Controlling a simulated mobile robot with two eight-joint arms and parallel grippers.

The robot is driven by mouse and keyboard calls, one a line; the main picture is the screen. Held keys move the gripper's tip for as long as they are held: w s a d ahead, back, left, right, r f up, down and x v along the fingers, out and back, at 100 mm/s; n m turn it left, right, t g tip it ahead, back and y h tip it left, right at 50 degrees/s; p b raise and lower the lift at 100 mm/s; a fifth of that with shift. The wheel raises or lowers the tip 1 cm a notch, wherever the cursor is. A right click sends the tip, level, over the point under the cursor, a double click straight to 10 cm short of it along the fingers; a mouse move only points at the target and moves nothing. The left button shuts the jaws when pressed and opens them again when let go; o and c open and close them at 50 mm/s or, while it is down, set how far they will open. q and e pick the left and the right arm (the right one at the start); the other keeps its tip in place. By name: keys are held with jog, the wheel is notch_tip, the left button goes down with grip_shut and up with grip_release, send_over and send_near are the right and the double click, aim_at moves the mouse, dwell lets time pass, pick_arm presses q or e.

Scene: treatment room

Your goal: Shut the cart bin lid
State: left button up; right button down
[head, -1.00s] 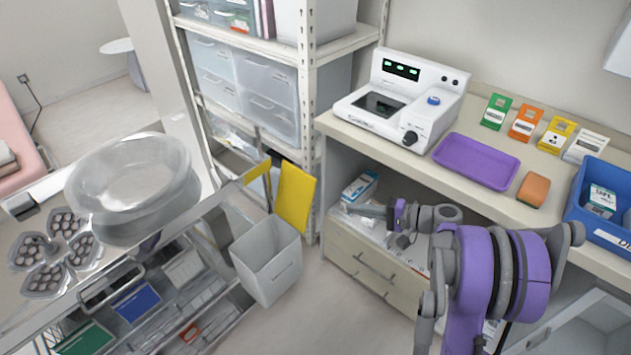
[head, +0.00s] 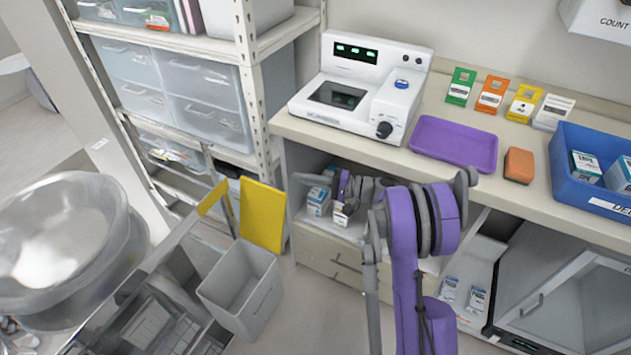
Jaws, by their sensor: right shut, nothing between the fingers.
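The grey cart bin (head: 243,290) hangs at the right end of the metal cart, with its top open. Its yellow lid (head: 262,216) stands upright at the back of the bin's mouth. My right gripper (head: 340,186) is shut and empty. It is to the right of the lid in the picture, in front of the open shelf under the counter, and apart from the lid. The purple arm hides part of that shelf. My left gripper is not in view.
The cart carries a large clear basin (head: 60,240) at left. A shelving rack (head: 248,80) stands behind the bin. The counter (head: 440,150) at right holds a white analyser (head: 362,90), purple tray (head: 455,143) and blue bin (head: 585,180).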

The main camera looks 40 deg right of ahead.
jog(key=a, duration=0.3)
jog(key=w+a, duration=0.1)
jog(key=a, duration=0.1)
jog(key=shift+w+a+r+b, duration=0.1)
jog(key=shift+a+r+b, duration=0.2)
jog(key=shift+a+b, duration=0.05)
jog(key=shift+a, duration=0.1)
